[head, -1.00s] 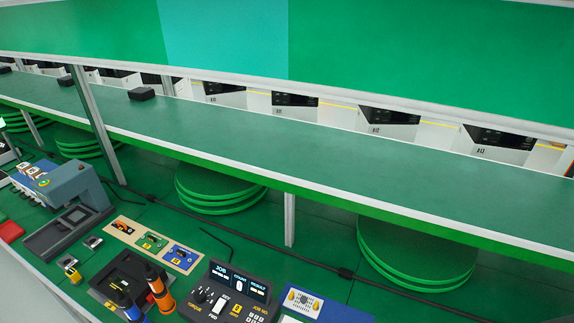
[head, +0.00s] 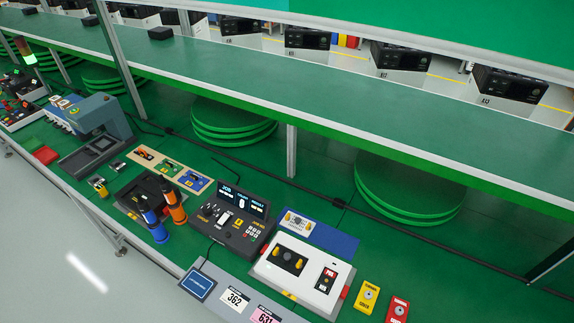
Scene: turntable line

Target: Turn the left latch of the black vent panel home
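A white unit (head: 268,272) with red corner pieces lies on the green bench at the lower right of the middle. A small black panel (head: 291,261) is set in its top, with a yellow latch at its left (head: 277,251) and another yellow latch at its right (head: 299,266). This looks like the vent panel. The latches are too small for me to tell how far each is turned. Neither of my grippers is in view.
A black control box (head: 232,222) and a blue mat (head: 335,240) with a white plate adjoin the unit. Orange and blue drivers (head: 175,212) stand to the left. Yellow (head: 367,296) and red (head: 397,310) button boxes sit at the right. A raised green shelf (head: 330,90) runs behind.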

